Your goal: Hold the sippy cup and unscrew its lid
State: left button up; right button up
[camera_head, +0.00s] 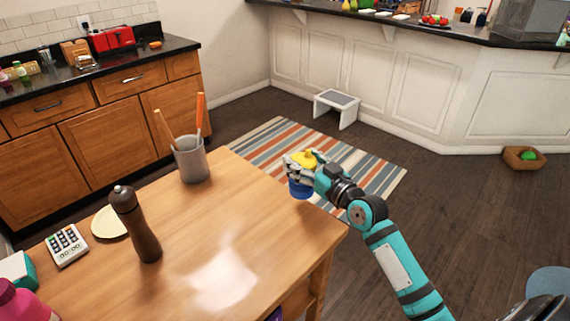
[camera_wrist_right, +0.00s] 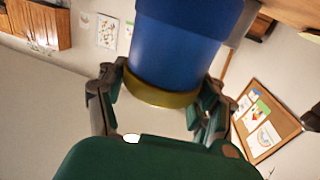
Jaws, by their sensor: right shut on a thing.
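The sippy cup has a blue body (camera_head: 300,190) and a yellow lid (camera_head: 306,158). It is at the table's right edge in the head view; I cannot tell whether its base touches the table. My right gripper (camera_head: 296,170) is shut around the upper part of the cup. In the right wrist view, the blue body (camera_wrist_right: 175,48) and a yellow band (camera_wrist_right: 160,95) show between the two fingers (camera_wrist_right: 162,86). The fingers hide part of the cup, and the lid looks attached. My left gripper is not in view.
On the wooden table (camera_head: 245,225) stand a grey utensil holder (camera_head: 192,160), a dark pepper mill (camera_head: 137,225), a pale plate (camera_head: 108,222), a calculator-like keypad (camera_head: 67,245) and a pink bottle (camera_head: 22,302). The table's middle and right are clear. A striped rug (camera_head: 360,172) lies beyond.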

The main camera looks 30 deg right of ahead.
jog(key=shift+s+d+r, duration=0.1)
jog(key=shift+s+d, duration=0.1)
jog(key=shift+d, duration=0.05)
jog(key=o, duration=0.8)
jog(key=c, duration=1.1)
jog(key=shift+o, duration=0.2)
